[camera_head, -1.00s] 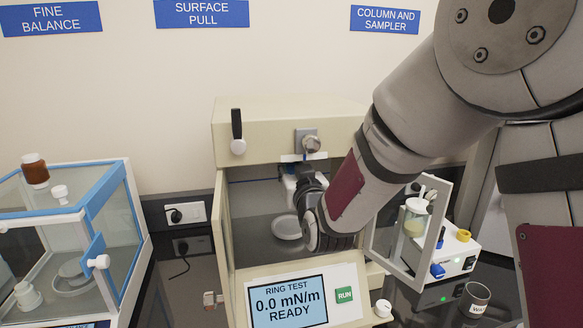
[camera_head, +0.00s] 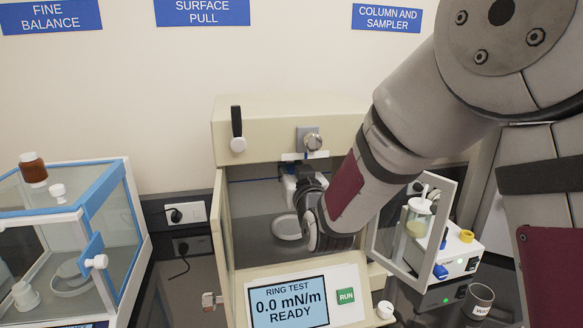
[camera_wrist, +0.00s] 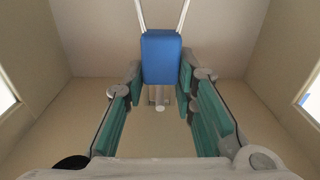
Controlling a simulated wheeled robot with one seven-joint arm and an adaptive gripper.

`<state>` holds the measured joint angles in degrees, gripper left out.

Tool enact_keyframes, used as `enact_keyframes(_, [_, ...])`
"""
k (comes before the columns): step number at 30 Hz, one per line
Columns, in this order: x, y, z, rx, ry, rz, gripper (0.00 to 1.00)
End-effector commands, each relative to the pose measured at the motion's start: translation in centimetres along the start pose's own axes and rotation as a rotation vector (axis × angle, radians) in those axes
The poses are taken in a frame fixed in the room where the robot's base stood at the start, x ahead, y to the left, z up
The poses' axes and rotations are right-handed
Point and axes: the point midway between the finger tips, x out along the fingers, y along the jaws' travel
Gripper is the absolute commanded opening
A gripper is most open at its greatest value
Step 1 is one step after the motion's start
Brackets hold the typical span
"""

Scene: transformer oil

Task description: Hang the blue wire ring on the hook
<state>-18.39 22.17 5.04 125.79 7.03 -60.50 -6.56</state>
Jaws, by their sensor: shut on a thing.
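In the wrist view, my gripper (camera_wrist: 160,85) is shut on the blue wire ring's block-shaped blue holder (camera_wrist: 161,57). Two pale wires run from the block to the top edge of the wrist view; the loop itself is out of that view. A pale fitting with a small white tip (camera_wrist: 159,106) shows behind the block, but I cannot tell whether it is the hook or whether it touches the block. In the head view, my gripper (camera_head: 303,190) is inside the open chamber of the ring test instrument (camera_head: 238,130), below its top housing. The ring and hook are not clear there.
A shallow round dish (camera_head: 287,226) sits in the chamber below my gripper. The ring test display (camera_head: 290,302) stands in front. A glass-sided balance (camera_head: 75,240) is at left. An open door frame (camera_head: 410,225) and a sampler unit (camera_head: 455,255) stand close at right.

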Motion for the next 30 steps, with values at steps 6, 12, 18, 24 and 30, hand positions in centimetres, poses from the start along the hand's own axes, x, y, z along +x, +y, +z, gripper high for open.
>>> enact_keyframes(6, [0.07,-0.01,0.04,0.000,0.001,0.000,0.00])
enact_keyframes(12, [0.06,-0.01,0.04,0.000,0.001,0.000,0.00])
enact_keyframes(18, [0.07,-0.01,0.09,0.000,0.000,0.000,0.00])
enact_keyframes(24, [0.08,-0.01,0.33,0.000,0.000,0.000,0.00])
enact_keyframes(30, [0.05,-0.02,0.36,0.000,0.001,0.000,0.49])
